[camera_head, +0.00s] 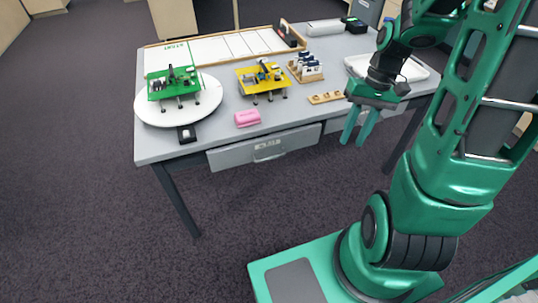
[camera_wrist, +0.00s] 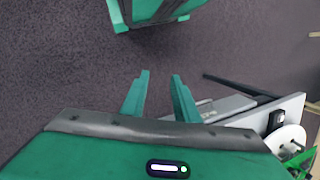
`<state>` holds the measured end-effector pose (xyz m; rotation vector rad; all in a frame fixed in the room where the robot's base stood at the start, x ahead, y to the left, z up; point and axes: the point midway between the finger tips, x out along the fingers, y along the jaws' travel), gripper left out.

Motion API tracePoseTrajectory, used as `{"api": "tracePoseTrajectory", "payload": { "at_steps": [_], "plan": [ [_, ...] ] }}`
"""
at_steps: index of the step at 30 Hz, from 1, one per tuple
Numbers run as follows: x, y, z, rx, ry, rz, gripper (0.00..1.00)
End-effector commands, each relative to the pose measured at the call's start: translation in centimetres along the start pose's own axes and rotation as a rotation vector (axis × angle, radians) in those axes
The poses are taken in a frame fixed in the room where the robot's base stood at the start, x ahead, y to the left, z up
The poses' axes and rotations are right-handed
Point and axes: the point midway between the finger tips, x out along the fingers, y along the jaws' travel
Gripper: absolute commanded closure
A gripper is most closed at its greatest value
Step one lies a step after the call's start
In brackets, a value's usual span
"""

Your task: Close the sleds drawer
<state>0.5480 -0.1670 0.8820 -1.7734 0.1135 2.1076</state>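A grey drawer (camera_head: 232,157) with a handle and a small label sits under the front edge of the table (camera_head: 150,148). The label is too small to read surely. The drawer front seems to stand a little out from the table edge; how far is hard to tell. In the wrist view a grey drawer (camera_wrist: 226,104) shows beside the table edge, partly hidden by my gripper. My gripper (camera_head: 353,143) is to the right of this drawer, in front of the table, pointing down. Its two fingers (camera_wrist: 161,75) are apart with nothing between them, not touching the drawer.
A second drawer front (camera_head: 335,124) is to the right, partly behind my gripper. On the table are a white turntable (camera_head: 150,112) with a green board (camera_head: 172,84), a yellow board (camera_head: 262,80), a pink block (camera_head: 247,118) and a white tray (camera_head: 415,72). The floor in front is clear.

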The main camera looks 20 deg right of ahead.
Motion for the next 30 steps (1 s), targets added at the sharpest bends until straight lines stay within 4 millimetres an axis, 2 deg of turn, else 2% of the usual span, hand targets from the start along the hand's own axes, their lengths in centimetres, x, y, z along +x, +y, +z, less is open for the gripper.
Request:
{"api": "tracePoseTrajectory", "payload": {
  "at_steps": [3,12,21,30],
  "plan": [
    [2.4,-0.1,-2.1,-0.02,-0.038,-0.066,0.72],
    [8.5,-0.9,-6.5,-0.065,-0.096,-0.277,0.72],
    [14.3,-2.5,-9.8,-0.081,-0.114,-0.539,0.72],
    [19.0,-4.7,-12.5,-0.06,-0.081,-0.838,0.72]
  ]
}}
